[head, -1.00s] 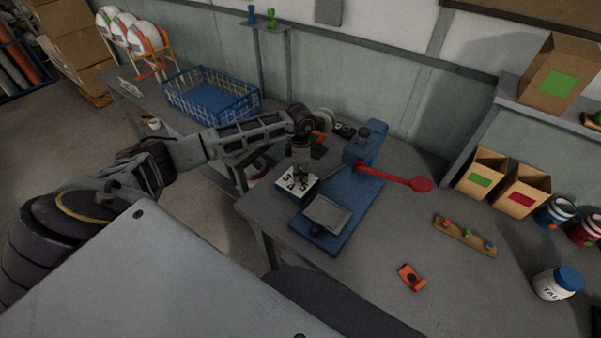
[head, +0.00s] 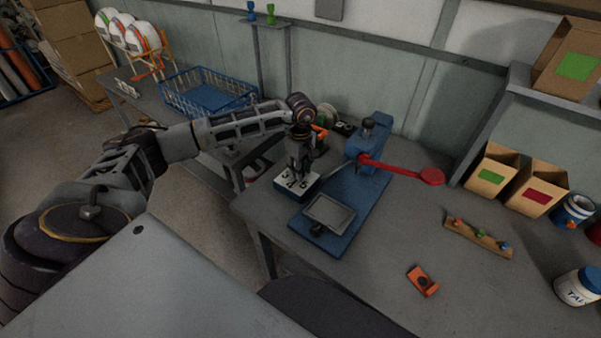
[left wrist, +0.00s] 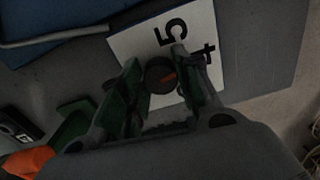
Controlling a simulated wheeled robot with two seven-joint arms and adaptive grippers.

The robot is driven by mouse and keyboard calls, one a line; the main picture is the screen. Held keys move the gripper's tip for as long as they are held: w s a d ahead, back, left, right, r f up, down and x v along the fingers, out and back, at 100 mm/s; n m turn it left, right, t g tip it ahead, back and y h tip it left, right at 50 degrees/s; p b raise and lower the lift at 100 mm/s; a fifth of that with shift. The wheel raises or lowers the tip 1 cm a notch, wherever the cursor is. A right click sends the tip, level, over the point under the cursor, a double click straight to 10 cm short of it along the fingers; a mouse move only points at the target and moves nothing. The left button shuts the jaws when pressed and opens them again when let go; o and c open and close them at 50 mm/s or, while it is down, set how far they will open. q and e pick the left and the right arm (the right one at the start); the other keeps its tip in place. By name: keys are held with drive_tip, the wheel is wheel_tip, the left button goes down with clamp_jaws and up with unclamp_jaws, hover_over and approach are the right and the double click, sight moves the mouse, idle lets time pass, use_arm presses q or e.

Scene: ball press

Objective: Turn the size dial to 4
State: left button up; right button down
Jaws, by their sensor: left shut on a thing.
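In the left wrist view the plate (left wrist: 128,45) shows the 5 and the 4. The dark round dial knob (left wrist: 158,72) has a short orange-red mark; I cannot tell which number it points at. My left gripper (head: 298,178) comes down from above, its fingers (left wrist: 160,88) on either side of the knob and shut on it. The fingers hide part of the plate. My right gripper is not in view.
The blue press (head: 370,150) with its red lever (head: 405,171) stands right of the dial. A grey tray (head: 329,213) lies on its base. An orange block (head: 422,281) and a wooden peg strip (head: 478,238) lie right.

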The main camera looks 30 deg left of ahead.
use_arm(q)
drive_tip(key=shift+m+b, duration=0.3)
drive_tip(key=shift+m, duration=0.7)
drive_tip(key=o, duration=1)
drive_tip(key=shift+r, duration=0.7)
wheel_tip(320, 180, up, 11)
drive_tip(key=shift+f, duration=0.15)
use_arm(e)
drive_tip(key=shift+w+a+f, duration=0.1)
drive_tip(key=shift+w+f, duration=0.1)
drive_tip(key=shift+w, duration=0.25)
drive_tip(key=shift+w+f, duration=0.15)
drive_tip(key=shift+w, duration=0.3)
use_arm(q)
drive_tip(key=shift+f, duration=0.1)
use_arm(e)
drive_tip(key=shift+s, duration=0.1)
